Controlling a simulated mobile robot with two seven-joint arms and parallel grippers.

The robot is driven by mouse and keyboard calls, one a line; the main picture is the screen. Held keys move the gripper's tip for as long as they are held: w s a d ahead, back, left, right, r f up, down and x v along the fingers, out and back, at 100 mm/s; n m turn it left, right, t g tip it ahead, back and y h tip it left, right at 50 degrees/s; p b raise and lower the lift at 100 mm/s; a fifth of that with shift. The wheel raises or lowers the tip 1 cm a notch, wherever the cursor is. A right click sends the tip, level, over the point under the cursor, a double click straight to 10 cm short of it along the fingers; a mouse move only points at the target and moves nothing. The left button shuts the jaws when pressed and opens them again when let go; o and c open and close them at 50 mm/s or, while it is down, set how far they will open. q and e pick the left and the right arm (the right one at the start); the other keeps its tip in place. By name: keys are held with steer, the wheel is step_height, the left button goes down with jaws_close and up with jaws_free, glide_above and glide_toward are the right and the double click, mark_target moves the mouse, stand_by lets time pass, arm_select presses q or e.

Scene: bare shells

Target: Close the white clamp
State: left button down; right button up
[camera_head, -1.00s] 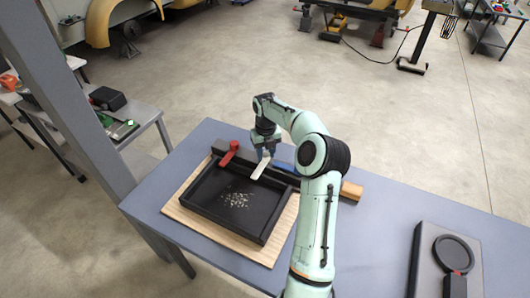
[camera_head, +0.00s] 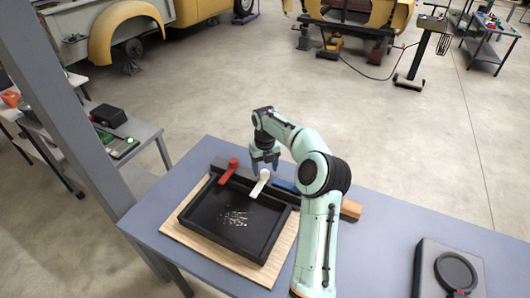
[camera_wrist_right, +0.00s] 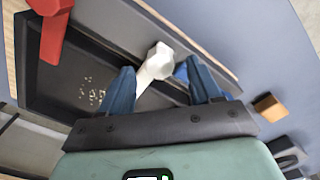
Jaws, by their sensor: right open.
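The white clamp (camera_head: 259,187) sits on the dark bar along the far edge of the black tray (camera_head: 187,217), its lever pointing over the tray. In the right wrist view the white clamp (camera_wrist_right: 157,63) shows its thick head between my finger tips, with the lever running down behind one finger. My right gripper (camera_head: 264,166) is open just above the clamp's head, its blue fingers (camera_wrist_right: 162,75) spread to either side. I cannot tell if a finger touches it. My left gripper is not in view.
A red clamp (camera_head: 229,172) points over the tray to the left. A blue clamp (camera_head: 286,186) lies along the bar to the right. A dark ring on a plate (camera_head: 455,271) is at the table's right.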

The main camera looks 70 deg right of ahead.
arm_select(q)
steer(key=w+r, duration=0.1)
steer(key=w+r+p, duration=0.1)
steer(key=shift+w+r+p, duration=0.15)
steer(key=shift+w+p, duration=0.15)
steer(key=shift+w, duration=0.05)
arm_select(e)
step_height(320, 180, up, 12)
steer(key=shift+f, duration=0.25)
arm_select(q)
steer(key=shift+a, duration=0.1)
arm_select(e)
steer(key=shift+f, duration=0.1)
